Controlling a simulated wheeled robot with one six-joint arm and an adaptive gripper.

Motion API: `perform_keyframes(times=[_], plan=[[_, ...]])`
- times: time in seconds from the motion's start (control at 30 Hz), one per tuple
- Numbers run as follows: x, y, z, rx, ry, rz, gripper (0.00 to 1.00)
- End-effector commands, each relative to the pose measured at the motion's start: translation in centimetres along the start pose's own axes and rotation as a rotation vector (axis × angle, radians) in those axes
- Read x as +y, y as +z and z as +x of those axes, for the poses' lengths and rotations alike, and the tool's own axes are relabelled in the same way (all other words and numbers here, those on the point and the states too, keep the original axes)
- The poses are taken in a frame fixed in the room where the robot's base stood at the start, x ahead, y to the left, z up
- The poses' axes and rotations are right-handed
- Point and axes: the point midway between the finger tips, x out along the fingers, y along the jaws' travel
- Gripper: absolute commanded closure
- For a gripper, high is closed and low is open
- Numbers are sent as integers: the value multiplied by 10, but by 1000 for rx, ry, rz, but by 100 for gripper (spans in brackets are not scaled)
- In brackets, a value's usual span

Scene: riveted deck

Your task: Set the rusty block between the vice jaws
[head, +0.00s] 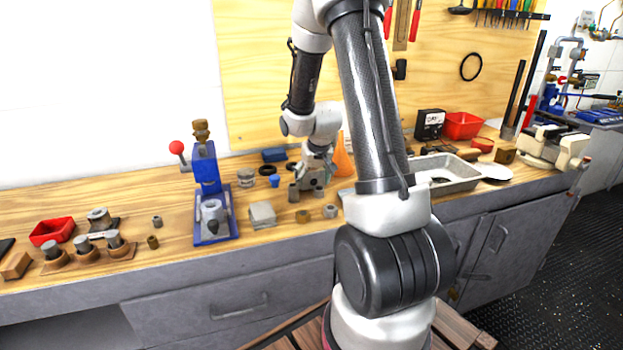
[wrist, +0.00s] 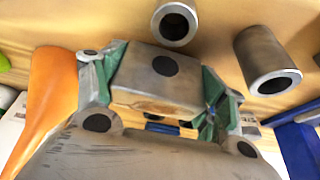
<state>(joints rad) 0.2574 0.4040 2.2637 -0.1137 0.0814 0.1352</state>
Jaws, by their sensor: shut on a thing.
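My gripper (head: 313,183) is low over the middle of the bench and is shut on the rusty block. In the wrist view the block (wrist: 160,70) sits between the two green-tinted fingers; it is mostly grey metal, with a dark round spot and a rust-brown lower edge. In the head view the block is hard to make out against the gripper. The cream and grey vice (head: 557,146) stands at the far right end of the bench, well away from my gripper. Its jaw gap is not clearly visible.
An orange cone (head: 343,158) stands beside my gripper, also in the wrist view (wrist: 53,95). A blue press (head: 207,180), a pale block (head: 262,214) and metal cylinders are to the left. A metal tray (head: 455,172) and red bin (head: 462,125) lie between gripper and vice.

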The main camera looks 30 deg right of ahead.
Motion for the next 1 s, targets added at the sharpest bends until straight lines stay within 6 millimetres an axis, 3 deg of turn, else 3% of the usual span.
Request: perform_keyframes(times=[0.37, 0.4, 0.5, 0.87, 1.0], plan=[[0, 2, 5, 1, 0, 0, 67], [0, 2, 6, 1, 0, -1, 25], [0, 2, 5, 1, 0, -1, 7], [0, 2, 5, 1, 0, 0, 7], [0, 0, -5, 4, 0, 0, 7]])
